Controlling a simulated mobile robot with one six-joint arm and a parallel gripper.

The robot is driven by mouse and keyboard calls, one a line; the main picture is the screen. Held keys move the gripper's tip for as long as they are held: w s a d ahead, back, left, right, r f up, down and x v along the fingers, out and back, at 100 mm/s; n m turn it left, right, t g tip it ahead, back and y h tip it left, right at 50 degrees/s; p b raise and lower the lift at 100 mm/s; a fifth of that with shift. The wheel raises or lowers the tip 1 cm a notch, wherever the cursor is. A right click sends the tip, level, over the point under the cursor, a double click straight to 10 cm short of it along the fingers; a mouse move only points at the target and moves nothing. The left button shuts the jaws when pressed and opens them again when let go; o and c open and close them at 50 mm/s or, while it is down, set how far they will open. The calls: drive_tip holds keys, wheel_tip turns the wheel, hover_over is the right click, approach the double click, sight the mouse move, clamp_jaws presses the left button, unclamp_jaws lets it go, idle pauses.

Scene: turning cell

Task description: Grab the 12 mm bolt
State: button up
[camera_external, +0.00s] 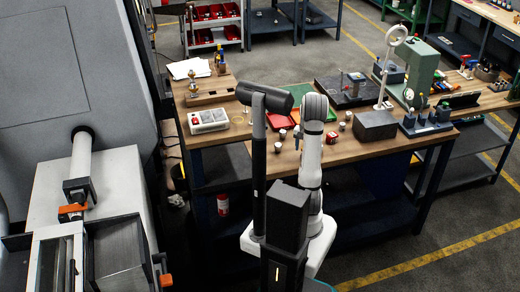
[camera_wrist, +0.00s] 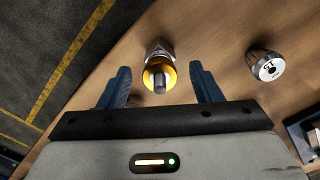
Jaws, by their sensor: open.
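In the wrist view, a metal piece with a yellow-orange ring and a dark stud (camera_wrist: 159,76) stands on the wooden table between and slightly beyond my fingertips. It may be the bolt; I see no size mark on it. My gripper (camera_wrist: 160,68) is open, with one blue finger on each side of the piece and a visible gap to both. A second metal cylinder (camera_wrist: 267,66) with a dark marking on its pale end face lies to the right, outside the fingers. In the external view my arm hides the gripper.
A large grey machine (camera_external: 65,70) stands at left. In the wrist view the table edge runs at upper left.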

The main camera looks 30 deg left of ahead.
drive_tip(key=shift+f, duration=0.95)
